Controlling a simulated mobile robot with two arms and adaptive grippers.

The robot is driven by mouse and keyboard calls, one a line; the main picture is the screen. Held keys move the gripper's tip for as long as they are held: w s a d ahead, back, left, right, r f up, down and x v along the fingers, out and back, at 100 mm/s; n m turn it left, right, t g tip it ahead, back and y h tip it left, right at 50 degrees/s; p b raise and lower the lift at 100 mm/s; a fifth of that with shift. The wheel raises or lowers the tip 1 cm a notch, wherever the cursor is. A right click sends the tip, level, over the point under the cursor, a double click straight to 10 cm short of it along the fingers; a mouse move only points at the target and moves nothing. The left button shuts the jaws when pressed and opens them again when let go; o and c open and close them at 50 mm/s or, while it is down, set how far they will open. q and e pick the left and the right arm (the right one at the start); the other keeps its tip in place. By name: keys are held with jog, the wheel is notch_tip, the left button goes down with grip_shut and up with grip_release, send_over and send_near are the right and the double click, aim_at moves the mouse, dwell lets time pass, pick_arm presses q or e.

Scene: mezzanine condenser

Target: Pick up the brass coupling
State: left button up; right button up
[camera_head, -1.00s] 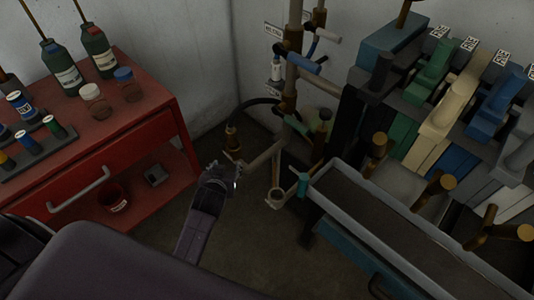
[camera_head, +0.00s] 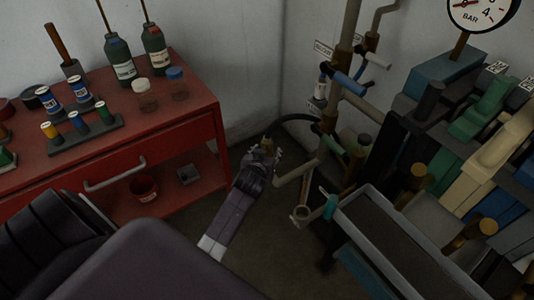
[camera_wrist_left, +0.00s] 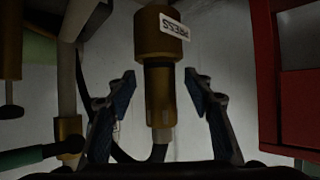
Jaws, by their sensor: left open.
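The brass coupling (camera_wrist_left: 160,75) hangs on a dark hose and carries a white label that reads upside down in the left wrist view. In the head view a small part of the coupling (camera_head: 267,142) shows just beyond my left gripper (camera_head: 263,153), which hides the rest. My left gripper is open. In the left wrist view its two blue-padded fingers (camera_wrist_left: 160,105) stand on either side of the coupling, with visible gaps on both sides. My right gripper is not in view.
A red cabinet (camera_head: 150,133) with bottles and jars stands at the left; its red side (camera_wrist_left: 268,80) is right of the fingers in the wrist view. Pipes and valves (camera_head: 345,100) stand close to the right of the gripper. A grey trough (camera_head: 352,228) lies further right.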

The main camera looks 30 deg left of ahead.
pick_arm(q)
jog(key=shift+w+a+f, duration=0.1)
jog(key=shift+w+f, duration=0.05)
jog(key=shift+w, duration=0.15)
grip_shut()
dwell(0.5)
